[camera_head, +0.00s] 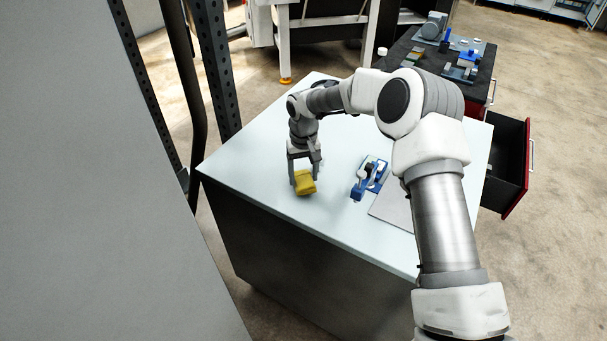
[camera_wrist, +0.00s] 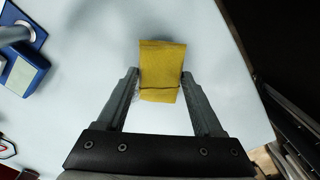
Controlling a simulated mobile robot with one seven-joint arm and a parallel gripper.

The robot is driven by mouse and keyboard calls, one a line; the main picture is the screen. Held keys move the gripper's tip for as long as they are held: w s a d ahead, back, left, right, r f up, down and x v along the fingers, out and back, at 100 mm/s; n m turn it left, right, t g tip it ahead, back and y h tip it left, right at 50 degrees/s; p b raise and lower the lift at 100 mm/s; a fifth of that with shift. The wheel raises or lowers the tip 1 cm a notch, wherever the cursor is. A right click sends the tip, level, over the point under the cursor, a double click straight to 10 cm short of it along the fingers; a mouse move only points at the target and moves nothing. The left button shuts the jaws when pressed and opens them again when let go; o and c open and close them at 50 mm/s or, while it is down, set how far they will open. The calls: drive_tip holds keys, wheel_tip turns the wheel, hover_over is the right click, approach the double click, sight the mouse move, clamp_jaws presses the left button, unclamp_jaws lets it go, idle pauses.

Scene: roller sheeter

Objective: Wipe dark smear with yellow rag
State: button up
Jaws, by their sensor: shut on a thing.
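The yellow rag (camera_head: 305,186) is at the left part of the pale tabletop (camera_head: 250,165), near its front edge. My gripper (camera_head: 304,176) points down over it and is shut on it. In the wrist view the rag (camera_wrist: 162,65) is folded and held between the two fingertips of my gripper (camera_wrist: 160,76). The rag seems to be at or just above the table surface; I cannot tell if it touches. No dark smear shows clearly; only a faint greyish patch appears beside the left fingertip in the wrist view.
A blue fixture (camera_head: 370,178) and a grey flat plate (camera_head: 394,206) are right of the rag. A dark bench (camera_head: 425,62) with tools stands behind, its red-fronted drawer (camera_head: 517,172) open. Dark perforated posts (camera_head: 215,65) rise at the left. The tabletop around the rag is clear.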

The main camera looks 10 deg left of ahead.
drive_tip(key=shift+f+b, duration=0.7)
drive_tip(key=shift+f, duration=0.3)
